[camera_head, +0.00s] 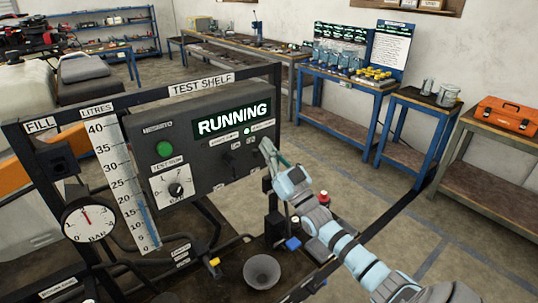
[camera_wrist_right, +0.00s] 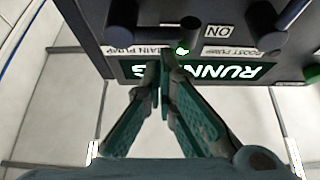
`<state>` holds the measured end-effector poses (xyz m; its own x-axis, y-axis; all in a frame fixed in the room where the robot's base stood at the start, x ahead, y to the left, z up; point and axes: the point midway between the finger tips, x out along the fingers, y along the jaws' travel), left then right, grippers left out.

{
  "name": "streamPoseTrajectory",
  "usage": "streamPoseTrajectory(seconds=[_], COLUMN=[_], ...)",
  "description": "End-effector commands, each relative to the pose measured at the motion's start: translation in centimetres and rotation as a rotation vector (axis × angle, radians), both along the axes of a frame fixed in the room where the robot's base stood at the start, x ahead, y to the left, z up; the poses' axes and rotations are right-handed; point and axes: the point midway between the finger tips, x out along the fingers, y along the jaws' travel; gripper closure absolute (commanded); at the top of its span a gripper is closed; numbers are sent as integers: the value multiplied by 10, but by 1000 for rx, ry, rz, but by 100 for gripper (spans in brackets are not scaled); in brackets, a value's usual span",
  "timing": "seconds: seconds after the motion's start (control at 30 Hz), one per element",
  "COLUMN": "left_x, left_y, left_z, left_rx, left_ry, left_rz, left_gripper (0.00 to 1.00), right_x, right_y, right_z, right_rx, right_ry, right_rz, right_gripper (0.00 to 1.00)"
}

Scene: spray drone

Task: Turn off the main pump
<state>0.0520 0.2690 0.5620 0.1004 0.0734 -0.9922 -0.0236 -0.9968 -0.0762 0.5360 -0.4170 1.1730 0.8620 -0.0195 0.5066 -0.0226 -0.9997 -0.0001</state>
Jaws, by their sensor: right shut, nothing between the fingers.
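A dark control box (camera_head: 205,165) on the test shelf has a lit display (camera_head: 232,119) reading RUNNING. The main pump label (camera_head: 263,125) is at its right end, and shows upside down in the wrist view (camera_wrist_right: 137,50). A dark lever (camera_wrist_right: 121,20) stands beside that label. A green lamp (camera_wrist_right: 183,50) is lit between the main and boost pump labels. My right gripper (camera_head: 266,147) is shut and empty in front of the box's right end, fingertips close to the main pump label; contact cannot be told. My left gripper is not in view.
A boost pump label (camera_wrist_right: 232,52) and a nearby dark lever (camera_wrist_right: 265,22) are beside the main pump ones. The box also has a green button (camera_head: 164,148) and a white selector dial (camera_head: 175,190). A pressure gauge (camera_head: 90,219) and grey funnel (camera_head: 262,271) are nearby.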

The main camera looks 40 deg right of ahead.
Motion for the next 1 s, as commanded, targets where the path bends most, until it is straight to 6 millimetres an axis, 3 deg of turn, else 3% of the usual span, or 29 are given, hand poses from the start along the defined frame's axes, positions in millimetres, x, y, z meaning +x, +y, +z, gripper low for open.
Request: streamPoseTrajectory(seconds=[1.0], left_x=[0], left_y=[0], left_z=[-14], left_rx=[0], left_ry=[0], left_rz=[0], left_gripper=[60], right_x=[1], right_y=[1], right_z=[-8], right_rx=[-85], right_ry=[1], right_rz=[1], right_gripper=[100])
